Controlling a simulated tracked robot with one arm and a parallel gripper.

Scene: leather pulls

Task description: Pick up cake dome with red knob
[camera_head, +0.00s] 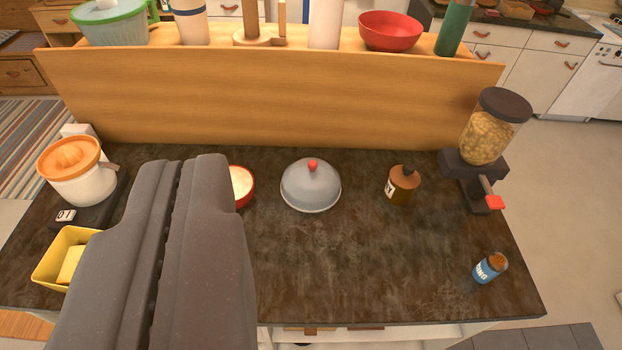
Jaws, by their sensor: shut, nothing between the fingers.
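The cake dome (309,190) is a grey, rounded cover with a red knob (312,165) on top. It stands upright on the dark countertop, near the middle of the view. My gripper (206,160) is large and dark grey in the left foreground. Its two fingers lie together with only a thin dark seam between them, shut and empty. The fingertips are to the left of the dome in the picture, apart from it. The gripper hides part of the counter and part of a red bowl.
A red bowl with pale contents (243,186) sits between the gripper and the dome. A juicer (82,178) and yellow container (50,262) are left. A wooden panel (270,100) rises behind.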

